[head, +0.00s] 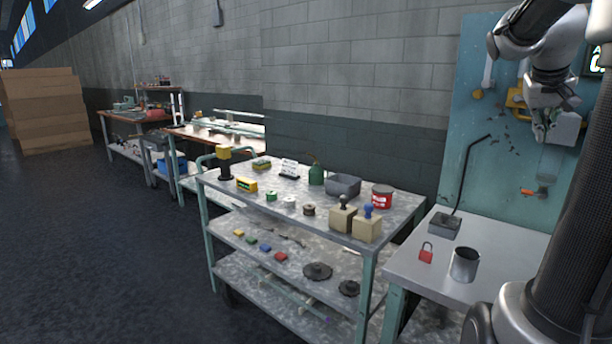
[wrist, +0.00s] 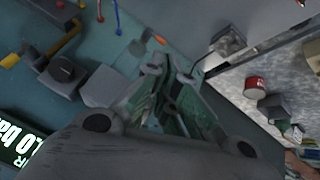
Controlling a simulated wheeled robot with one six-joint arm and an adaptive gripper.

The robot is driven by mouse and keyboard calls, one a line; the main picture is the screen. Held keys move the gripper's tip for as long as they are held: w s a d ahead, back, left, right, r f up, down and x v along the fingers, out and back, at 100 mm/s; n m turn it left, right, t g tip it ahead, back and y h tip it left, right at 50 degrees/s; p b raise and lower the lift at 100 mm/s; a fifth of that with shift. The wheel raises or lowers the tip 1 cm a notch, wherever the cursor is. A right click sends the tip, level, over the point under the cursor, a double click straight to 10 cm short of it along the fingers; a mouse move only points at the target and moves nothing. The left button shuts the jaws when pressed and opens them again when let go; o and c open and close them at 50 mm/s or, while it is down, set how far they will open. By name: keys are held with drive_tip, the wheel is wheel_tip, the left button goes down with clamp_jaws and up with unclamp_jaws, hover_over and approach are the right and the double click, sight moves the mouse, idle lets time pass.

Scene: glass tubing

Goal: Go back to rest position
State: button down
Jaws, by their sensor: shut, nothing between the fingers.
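My gripper (head: 541,134) is raised at the upper right of the head view, in front of the teal panel (head: 470,95) and above the grey workbench (head: 495,265). In the wrist view its fingers (wrist: 172,97) are shut with nothing between them. It is apart from the bench top and from everything on it. My arm comes in from the right side of the head view and bends over at the top.
A metal cup (head: 465,265), a red padlock (head: 426,252) and a grey block with a bent black rod (head: 444,225) are on the bench. A cart (head: 285,210) with tins, boxes and stamps stands left. Open floor (head: 90,250) lies further left.

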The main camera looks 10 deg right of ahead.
drive_tip(key=s+a+f+n+y, duration=0.2)
drive_tip(key=s+a+f, duration=0.2)
drive_tip(key=a, duration=0.5)
drive_tip(key=s+a+f+n+y, duration=0.2)
drive_tip(key=s+a+f, duration=0.2)
drive_tip(key=a, duration=0.5)
drive_tip(key=s+a+f+n+y, duration=0.1)
drive_tip(key=s+a+f, duration=0.4)
drive_tip(key=a, duration=0.5)
drive_tip(key=shift+s+n+t+y, duration=0.3)
drive_tip(key=shift+s+n+y, duration=0.1)
drive_tip(key=shift+s+n, duration=0.2)
